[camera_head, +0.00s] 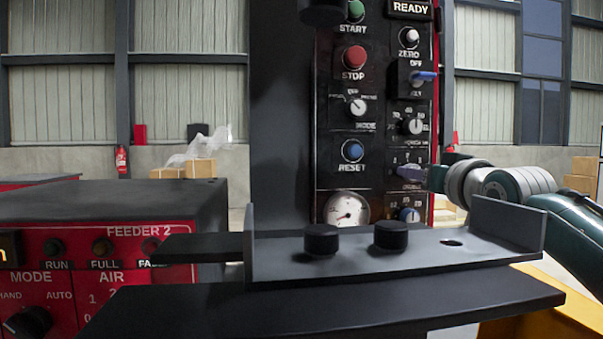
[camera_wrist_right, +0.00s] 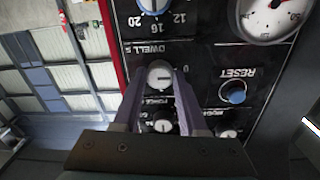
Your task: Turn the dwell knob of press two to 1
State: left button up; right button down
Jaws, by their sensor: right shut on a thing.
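The dwell knob (camera_wrist_right: 160,72) is a small pale knob under the label DWELL S in the right wrist view, where the panel appears upside down. My right gripper (camera_wrist_right: 159,80) has its two grey-violet fingers on either side of this knob and is shut on it. In the head view my right gripper (camera_head: 412,173) reaches in from the right to the lower right of the black press panel (camera_head: 378,190). Its fingertips cover most of the dwell knob there. I cannot read the knob's pointer setting clearly. My left gripper is not in view.
Other controls crowd the panel: a blue RESET button (camera_head: 352,150), a pressure gauge (camera_head: 346,210), a knob above (camera_head: 412,126) and a blue-marked knob below (camera_head: 409,215). A dark bracket with two black knobs (camera_head: 321,239) stands in front. The red FEEDER 2 box (camera_head: 60,285) is at left.

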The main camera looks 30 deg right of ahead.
jog(key=shift+m+p, duration=2.65)
jog(key=shift+m, duration=1.65)
jog(key=shift+c, duration=2.2)
grip_release()
